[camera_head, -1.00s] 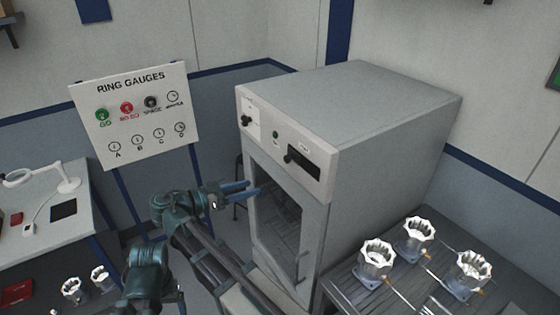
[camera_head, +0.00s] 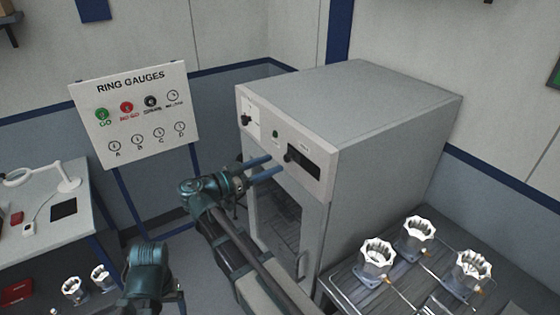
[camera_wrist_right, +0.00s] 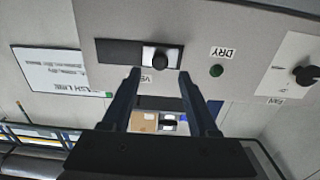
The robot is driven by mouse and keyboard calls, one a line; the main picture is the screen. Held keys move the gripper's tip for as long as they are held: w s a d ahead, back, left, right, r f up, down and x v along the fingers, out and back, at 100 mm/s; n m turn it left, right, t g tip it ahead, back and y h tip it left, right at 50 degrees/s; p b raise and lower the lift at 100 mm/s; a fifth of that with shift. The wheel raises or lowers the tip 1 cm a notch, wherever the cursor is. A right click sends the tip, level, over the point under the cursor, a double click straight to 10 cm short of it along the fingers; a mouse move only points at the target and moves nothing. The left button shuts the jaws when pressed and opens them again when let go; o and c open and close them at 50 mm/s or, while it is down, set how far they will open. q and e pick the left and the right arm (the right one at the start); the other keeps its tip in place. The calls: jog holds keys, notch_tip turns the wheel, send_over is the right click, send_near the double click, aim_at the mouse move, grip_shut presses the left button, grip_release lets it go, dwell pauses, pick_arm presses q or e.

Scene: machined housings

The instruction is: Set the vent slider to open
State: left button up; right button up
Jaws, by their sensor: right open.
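The vent slider is a black knob (camera_wrist_right: 160,58) on a pale plate at one end of a dark slot (camera_wrist_right: 118,50) in the right wrist view. In the head view the knob (camera_head: 289,157) sits at the left end of the dark slot (camera_head: 304,162), on the front panel of a grey cabinet (camera_head: 385,115). My right gripper (camera_head: 276,164) is open and empty, just in front of the panel. In the right wrist view its fingertips (camera_wrist_right: 160,72) lie on either side of the knob; I cannot tell whether they touch. A finger partly hides the vent label.
A green lamp (camera_wrist_right: 216,71) labelled DRY and a fan knob (camera_wrist_right: 306,75) share the panel. The fan knob also shows in the head view (camera_head: 246,120). A cabinet door (camera_head: 310,235) is below. Metal housings (camera_head: 377,258) stand on a rack at right.

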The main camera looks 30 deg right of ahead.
aim_at(285, 159)
jog(key=shift+w+d, duration=0.15)
jog(key=shift+d, duration=1.9)
grip_shut()
